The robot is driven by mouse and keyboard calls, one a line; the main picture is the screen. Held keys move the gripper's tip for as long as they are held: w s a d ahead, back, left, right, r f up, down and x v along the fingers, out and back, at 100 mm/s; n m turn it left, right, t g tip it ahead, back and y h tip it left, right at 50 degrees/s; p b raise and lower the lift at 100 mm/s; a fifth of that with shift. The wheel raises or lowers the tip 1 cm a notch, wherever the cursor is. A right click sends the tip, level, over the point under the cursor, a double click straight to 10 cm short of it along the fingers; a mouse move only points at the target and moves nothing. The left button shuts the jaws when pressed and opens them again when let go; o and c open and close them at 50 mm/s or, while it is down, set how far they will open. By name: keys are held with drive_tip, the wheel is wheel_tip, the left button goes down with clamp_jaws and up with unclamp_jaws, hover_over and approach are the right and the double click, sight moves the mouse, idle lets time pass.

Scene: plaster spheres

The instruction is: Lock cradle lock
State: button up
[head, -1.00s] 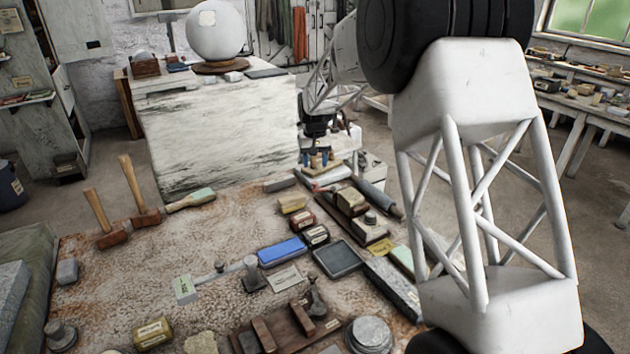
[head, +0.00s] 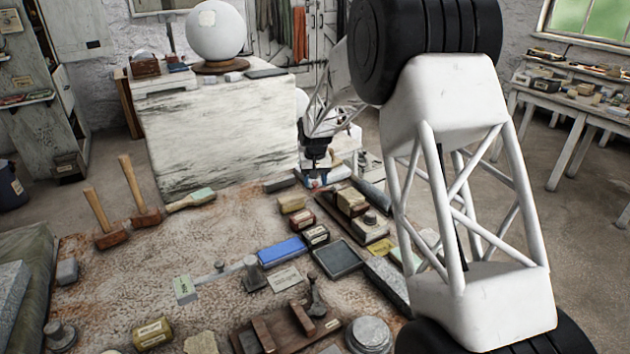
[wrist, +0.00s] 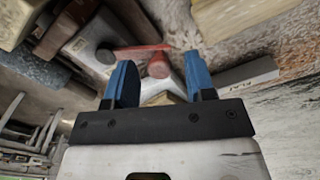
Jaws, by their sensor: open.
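My gripper (head: 315,182) is at the far right edge of the work table, beside the white block. Its two blue fingers (wrist: 160,78) are apart in the wrist view. A red bar with a round red knob (wrist: 158,66) shows between and beyond the fingertips, on a pale base. I cannot tell whether the fingers touch it, and nothing looks clamped. No part is clearly marked as the cradle lock; this red handle may be it. In the head view my gripper hides most of that spot.
A white plaster sphere (head: 215,30) rests on a brown ring (head: 222,66) on the white block (head: 220,130). Near my gripper lie wooden blocks (head: 352,201) and a grey cylinder (head: 372,192). A blue block (head: 282,250) and mallets (head: 140,205) are farther left.

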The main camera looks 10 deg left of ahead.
drive_tip(key=shift+c, duration=0.4)
clamp_jaws()
drive_tip(key=shift+s, duration=0.1)
drive_tip(key=shift+s+d+n, duration=0.15)
drive_tip(key=shift+s+n, duration=0.2)
drive_tip(key=shift+n, duration=0.4)
drive_tip(key=shift+s+d+n, duration=0.15)
drive_tip(key=shift+s+n, duration=0.15)
drive_tip(key=shift+n, duration=0.45)
drive_tip(key=n, duration=0.1)
drive_tip(key=s+n, duration=0.1)
drive_tip(key=shift+d+n, duration=0.3)
drive_tip(key=shift+d, duration=0.1)
drive_tip(key=shift+s+d+n, duration=0.25)
drive_tip(key=shift+d+n, duration=0.1)
drive_tip(key=shift+n, duration=0.5)
drive_tip(key=shift+s+d+n, duration=0.25)
drive_tip(key=shift+d+n, duration=0.1)
drive_tip(key=shift+n, duration=0.45)
drive_tip(key=shift+s+d+n, duration=0.25)
drive_tip(key=shift+d+n, duration=0.1)
drive_tip(key=shift+n, duration=0.5)
